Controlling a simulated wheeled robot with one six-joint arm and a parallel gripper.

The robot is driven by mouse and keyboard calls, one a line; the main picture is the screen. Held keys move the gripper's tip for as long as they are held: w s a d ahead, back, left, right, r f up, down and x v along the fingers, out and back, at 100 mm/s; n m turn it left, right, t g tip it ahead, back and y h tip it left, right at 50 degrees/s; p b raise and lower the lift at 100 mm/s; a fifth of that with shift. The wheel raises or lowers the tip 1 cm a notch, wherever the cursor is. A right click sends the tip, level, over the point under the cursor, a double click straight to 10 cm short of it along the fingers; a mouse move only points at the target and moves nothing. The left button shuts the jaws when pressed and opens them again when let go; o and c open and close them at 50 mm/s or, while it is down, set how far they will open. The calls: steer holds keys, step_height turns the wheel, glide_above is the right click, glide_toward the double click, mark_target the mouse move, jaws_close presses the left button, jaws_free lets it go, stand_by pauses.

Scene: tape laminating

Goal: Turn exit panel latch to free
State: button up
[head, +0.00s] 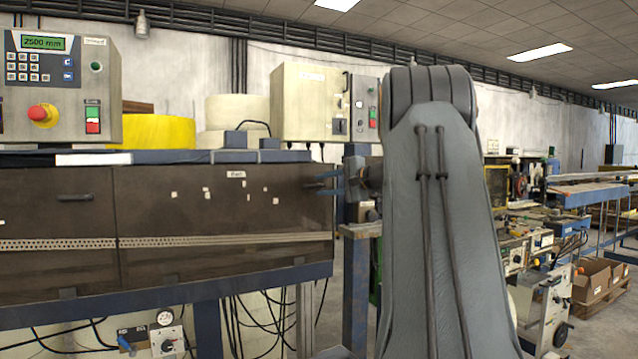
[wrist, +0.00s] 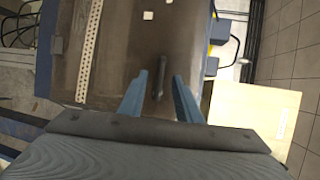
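The exit panel (head: 221,220) is the right-hand dark translucent panel on the machine front, with a small white label. Its latch (head: 312,184) is a short dark handle near the panel's upper right edge; in the head view it is small and partly mixed up with the fingertips. In the wrist view the latch (wrist: 161,66) lies between my two blue fingers, roughly in line with them. My gripper (head: 328,187) reaches the panel from the right. In the wrist view my gripper (wrist: 160,82) is open, with a visible gap on each side of the latch.
A control box (head: 315,103) stands on the machine top above the panel, and its cream face also shows in the wrist view (wrist: 252,113). Left are another control box (head: 62,85) and a yellow roll (head: 160,131). Cables hang below the blue frame (head: 210,288).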

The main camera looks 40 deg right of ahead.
mark_target(316, 185)
steer(key=shift+p+x, duration=0.4)
steer(key=shift+x, duration=1.05)
jaws_close()
